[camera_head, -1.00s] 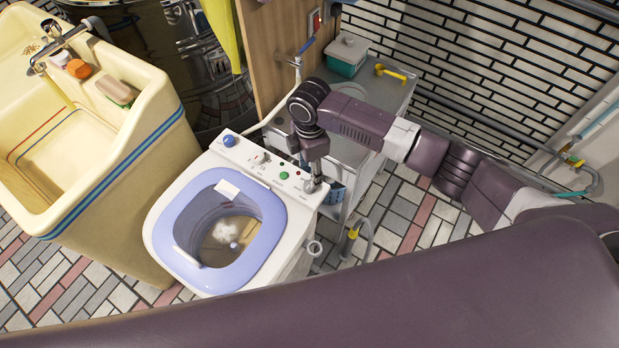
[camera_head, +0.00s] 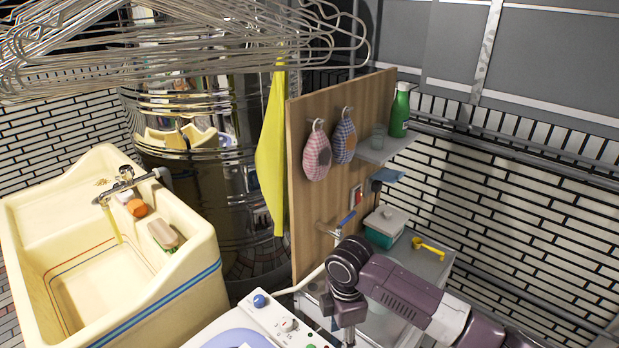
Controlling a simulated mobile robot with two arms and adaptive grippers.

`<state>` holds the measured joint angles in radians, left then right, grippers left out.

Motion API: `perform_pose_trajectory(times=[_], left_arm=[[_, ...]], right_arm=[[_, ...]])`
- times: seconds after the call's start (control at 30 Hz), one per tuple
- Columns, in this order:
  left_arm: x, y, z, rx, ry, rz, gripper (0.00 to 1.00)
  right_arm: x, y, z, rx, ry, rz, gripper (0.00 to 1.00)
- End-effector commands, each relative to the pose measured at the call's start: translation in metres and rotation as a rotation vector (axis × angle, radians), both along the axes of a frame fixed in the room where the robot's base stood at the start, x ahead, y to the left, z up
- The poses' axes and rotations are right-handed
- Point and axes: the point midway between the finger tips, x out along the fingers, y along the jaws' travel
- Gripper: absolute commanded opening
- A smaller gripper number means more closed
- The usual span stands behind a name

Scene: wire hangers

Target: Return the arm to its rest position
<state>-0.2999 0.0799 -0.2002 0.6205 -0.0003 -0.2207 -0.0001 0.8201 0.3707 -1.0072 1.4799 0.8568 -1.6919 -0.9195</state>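My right arm comes in from the lower right, with its dark purple wrist bent downward. The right gripper (camera_head: 348,333) hangs below the wrist beside the washing machine's control panel (camera_head: 283,322). Its fingertips are cut off or hidden at the bottom edge, so I cannot tell whether it is open or touching a knob. The washing machine's blue lid ring (camera_head: 238,339) shows only at the bottom edge. My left gripper is not in view.
A cream sink (camera_head: 180,290) stands at left. Wire hangers (camera_head: 180,50) hang across the upper left. A wooden board (camera_head: 330,215) carries two mitts (camera_head: 317,155) and a small shelf (camera_head: 388,150) with a green bottle (camera_head: 400,110). A grey cart (camera_head: 432,262) holds a teal box (camera_head: 384,228).

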Motion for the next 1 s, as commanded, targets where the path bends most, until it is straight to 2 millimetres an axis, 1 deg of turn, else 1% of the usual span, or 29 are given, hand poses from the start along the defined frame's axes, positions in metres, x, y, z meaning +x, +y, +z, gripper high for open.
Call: perform_pose_trajectory(times=[0.07,0.17,0.27,0.3,0.4,0.53,0.63,0.77,0.87,0.97,1.0], left_arm=[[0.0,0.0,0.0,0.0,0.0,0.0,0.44],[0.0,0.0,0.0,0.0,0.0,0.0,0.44],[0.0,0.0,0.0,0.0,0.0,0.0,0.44],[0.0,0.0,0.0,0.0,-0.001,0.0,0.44],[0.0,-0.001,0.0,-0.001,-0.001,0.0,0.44],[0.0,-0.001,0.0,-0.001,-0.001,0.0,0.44],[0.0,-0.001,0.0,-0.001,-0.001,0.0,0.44],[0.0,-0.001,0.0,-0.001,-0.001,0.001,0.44],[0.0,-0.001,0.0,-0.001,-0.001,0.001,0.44],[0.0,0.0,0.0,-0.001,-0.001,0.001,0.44],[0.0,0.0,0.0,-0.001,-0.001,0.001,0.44]], right_arm=[[-0.006,0.006,-0.004,0.013,0.002,-0.007,0.44],[-0.021,0.019,-0.012,0.047,-0.001,-0.037,0.44],[-0.041,0.037,-0.021,0.102,-0.007,-0.098,0.44],[-0.05,0.044,-0.024,0.126,-0.01,-0.13,0.44],[-0.069,0.057,-0.029,0.182,-0.018,-0.222,0.44],[-0.092,0.067,-0.032,0.251,-0.028,-0.36,0.44],[-0.107,0.068,-0.032,0.295,-0.035,-0.48,0.44],[-0.126,0.059,-0.031,0.338,-0.045,-0.653,0.44],[-0.14,0.047,-0.031,0.36,-0.057,-0.795,0.44],[-0.155,0.029,-0.03,0.369,-0.071,-0.945,0.44],[-0.162,0.02,-0.029,0.37,-0.077,-1.006,0.44]])
